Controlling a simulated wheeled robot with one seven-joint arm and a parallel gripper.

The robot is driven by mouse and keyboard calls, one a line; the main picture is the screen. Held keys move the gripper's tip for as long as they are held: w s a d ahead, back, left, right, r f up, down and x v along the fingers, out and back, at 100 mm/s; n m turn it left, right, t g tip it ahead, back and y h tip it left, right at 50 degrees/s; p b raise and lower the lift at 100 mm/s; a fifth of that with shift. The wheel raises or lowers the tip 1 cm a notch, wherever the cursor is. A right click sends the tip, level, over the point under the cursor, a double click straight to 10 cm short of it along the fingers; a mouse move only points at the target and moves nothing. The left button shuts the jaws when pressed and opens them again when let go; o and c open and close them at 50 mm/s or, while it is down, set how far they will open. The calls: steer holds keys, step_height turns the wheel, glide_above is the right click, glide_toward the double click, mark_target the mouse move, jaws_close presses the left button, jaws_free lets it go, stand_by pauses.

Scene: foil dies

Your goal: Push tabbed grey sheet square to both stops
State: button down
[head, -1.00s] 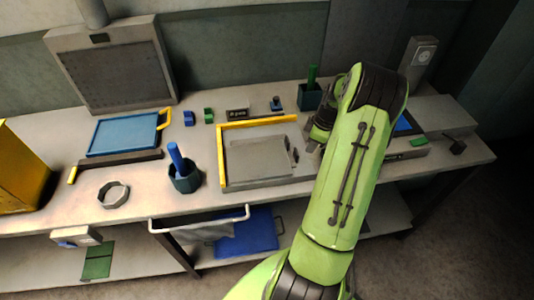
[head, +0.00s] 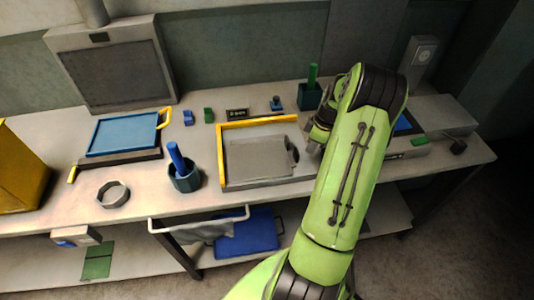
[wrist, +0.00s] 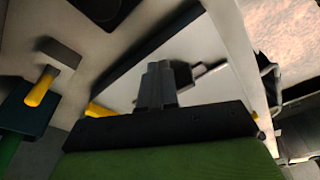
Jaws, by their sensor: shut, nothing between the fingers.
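The grey sheet (head: 256,157) lies flat in a shallow grey tray, with a tab at its right side. The yellow stops run along the tray's back (head: 258,122) and left side (head: 220,155). A narrow strip shows between the sheet and these stops; exact contact is too small to tell. My gripper (wrist: 158,84) is shut and empty, at the sheet's right side by the tab. In the wrist view the pale sheet (wrist: 190,50) lies beyond the fingers, and the tab's outline (wrist: 205,72) shows just right of them. In the head view my arm hides most of the gripper.
A blue-handled tool stands in a dark cup (head: 185,178) left of the tray. A green rod stands in a teal holder (head: 310,97) behind it. A blue panel in a frame (head: 122,135) lies further left, with a grey ring (head: 112,194) in front.

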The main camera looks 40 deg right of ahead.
mark_target(296, 151)
steer(key=shift+f+b, duration=0.55)
steer(key=shift+f, duration=0.25)
steer(key=shift+r, duration=0.1)
stand_by(0.4)
steer(key=shift+w+a+b, duration=0.2)
steer(key=shift+w+a, duration=0.25)
steer(key=shift+a, duration=0.3)
steer(key=shift+w+a+b, duration=0.2)
steer(key=shift+w+a, duration=0.2)
steer(key=shift+a, duration=0.35)
steer(key=shift+w+a+b, duration=0.2)
steer(key=shift+w+a, duration=0.25)
steer(key=shift+a, duration=0.3)
steer(key=shift+d, duration=0.15)
steer(key=shift+s+d, duration=0.3)
steer(key=shift+d, duration=0.1)
step_height(296, 151, up, 8)
steer(key=p, duration=0.5)
steer(key=shift+p, duration=0.35)
